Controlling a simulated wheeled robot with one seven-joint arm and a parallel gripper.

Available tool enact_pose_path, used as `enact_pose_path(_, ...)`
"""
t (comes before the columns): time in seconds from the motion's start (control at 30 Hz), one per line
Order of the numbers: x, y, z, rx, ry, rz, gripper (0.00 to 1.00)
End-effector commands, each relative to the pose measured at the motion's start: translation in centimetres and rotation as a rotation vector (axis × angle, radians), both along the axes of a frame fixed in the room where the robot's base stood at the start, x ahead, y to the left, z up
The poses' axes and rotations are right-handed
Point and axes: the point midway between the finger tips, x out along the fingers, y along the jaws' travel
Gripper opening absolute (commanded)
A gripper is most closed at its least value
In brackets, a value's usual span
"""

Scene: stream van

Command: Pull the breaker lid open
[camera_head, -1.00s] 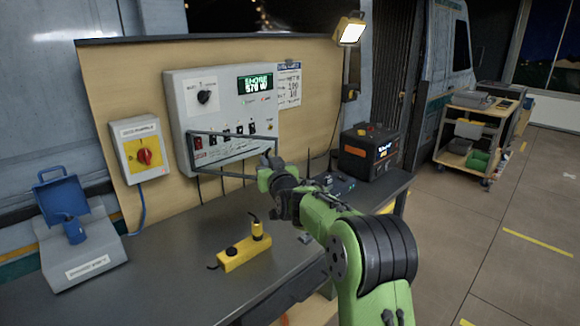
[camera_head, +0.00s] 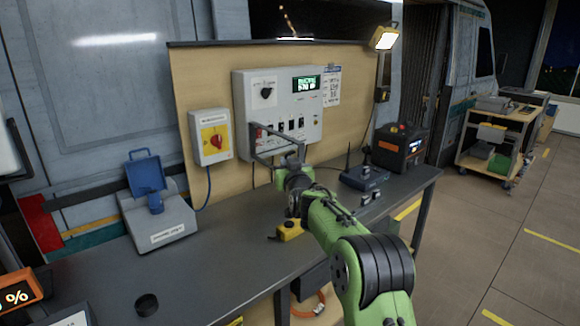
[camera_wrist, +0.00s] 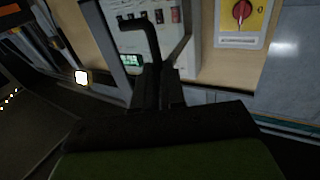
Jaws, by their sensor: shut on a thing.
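The breaker lid (camera_head: 276,137) is a dark-edged clear frame on the lower part of the white breaker box (camera_head: 242,105). It stands out from the box at an angle, and breaker switches show behind it. My gripper (camera_head: 297,165) is at the lid's right, outer end. In the wrist view my gripper (camera_wrist: 160,78) is shut on the lid's dark bent handle (camera_wrist: 152,40). The jaws hide part of the handle. How far the lid has swung is hard to judge.
A yellow switch box with a red knob (camera_head: 215,140) hangs left of the breaker box. Below on the workbench (camera_head: 235,240) are a blue-lidded grey unit (camera_head: 165,222), a yellow item (camera_head: 290,231), a blue device (camera_head: 362,178) and a black-orange power unit (camera_head: 400,150).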

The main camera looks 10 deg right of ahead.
Motion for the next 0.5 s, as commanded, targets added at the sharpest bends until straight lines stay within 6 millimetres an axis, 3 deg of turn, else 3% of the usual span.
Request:
enact_pose_path(0.43, 0.08, 0.51, 0.6, 0.003, -0.015, 0.01, 0.0)
enact_pose_path(0.47, 0.07, 0.51, 0.61, 0.003, -0.015, 0.01, 0.13)
enact_pose_path(0.5, 0.07, 0.49, 0.59, 0.003, -0.014, 0.009, 0.19)
